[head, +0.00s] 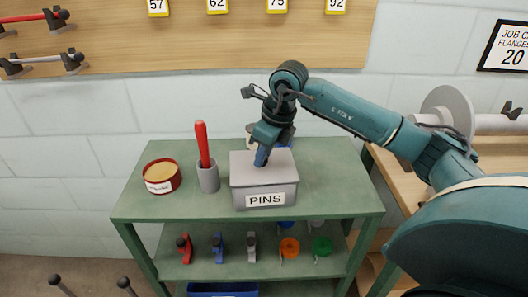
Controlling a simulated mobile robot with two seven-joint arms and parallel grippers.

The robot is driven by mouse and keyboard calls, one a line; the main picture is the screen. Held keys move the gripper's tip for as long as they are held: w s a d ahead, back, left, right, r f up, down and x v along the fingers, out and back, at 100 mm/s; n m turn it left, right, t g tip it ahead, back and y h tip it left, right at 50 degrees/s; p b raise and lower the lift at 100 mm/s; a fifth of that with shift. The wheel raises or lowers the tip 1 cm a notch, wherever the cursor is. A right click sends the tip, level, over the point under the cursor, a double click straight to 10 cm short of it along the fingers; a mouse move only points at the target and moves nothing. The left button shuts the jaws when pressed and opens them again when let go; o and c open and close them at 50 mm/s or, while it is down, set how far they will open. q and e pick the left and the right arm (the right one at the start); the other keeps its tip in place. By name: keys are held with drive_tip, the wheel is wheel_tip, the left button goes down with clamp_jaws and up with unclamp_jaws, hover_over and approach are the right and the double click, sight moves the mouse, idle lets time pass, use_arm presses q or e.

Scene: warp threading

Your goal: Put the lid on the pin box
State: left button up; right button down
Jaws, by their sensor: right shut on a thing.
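The pin box (240,198) is grey with a "PINS" label and stands on the green top of a cart. Its grey lid (278,172) is flat over the box top and covers the opening. I cannot tell whether it is fully seated or slightly raised. My right gripper (261,160) comes down from above, shut on the lid near the middle of its top. The gripped part is hidden by the fingers. My left gripper is not in view.
On the cart top (328,160), a red-handled tool (202,143) stands in a grey cup (208,177), beside a round red tin (161,176). Something blue is partly hidden behind the box. The lower shelf (205,262) holds several small coloured items. The cart top's right side is clear.

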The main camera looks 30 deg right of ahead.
drive_tip(key=shift+f, duration=0.1)
idle(0.8)
drive_tip(key=c, duration=0.6)
unclamp_jaws()
drive_tip(key=shift+c, duration=0.2)
drive_tip(key=shift+r+p, duration=2.45)
drive_tip(key=shift+r, duration=1.1)
drive_tip(key=shift+c, duration=0.4)
drive_tip(key=c, duration=0.3)
clamp_jaws()
